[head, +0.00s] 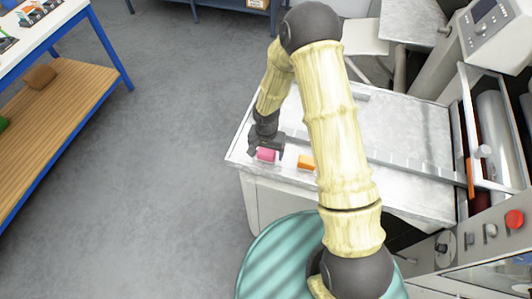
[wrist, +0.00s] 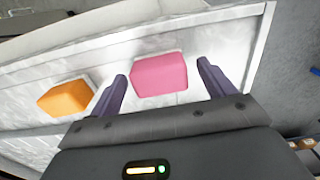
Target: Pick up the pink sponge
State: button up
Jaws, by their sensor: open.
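The pink sponge (head: 266,155) lies on the grey metal table (head: 408,130), near its left end and front edge. In the wrist view the pink sponge (wrist: 160,75) shows between the two fingers of my gripper (wrist: 162,80). My gripper (head: 266,150) is open, with one finger on each side of the sponge. I cannot tell whether either finger touches it. In the head view my gripper partly covers the sponge.
An orange block (head: 306,162) lies just right of the pink sponge, and it also shows left of my gripper in the wrist view (wrist: 66,98). A machine with a roller (head: 496,130) stands at the right. A blue-framed shelf (head: 58,95) is at the left, with open floor between.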

aim_at(265, 151)
dwell(0.3)
jog(key=c, duration=1.1)
jog(key=shift+o, duration=0.2)
notch_tip(265, 151, up, 10)
jog(key=b, duration=0.3)
jog(key=o, duration=0.4)
jog(key=shift+c, duration=1.5)
jog(key=shift+a, duration=0.15)
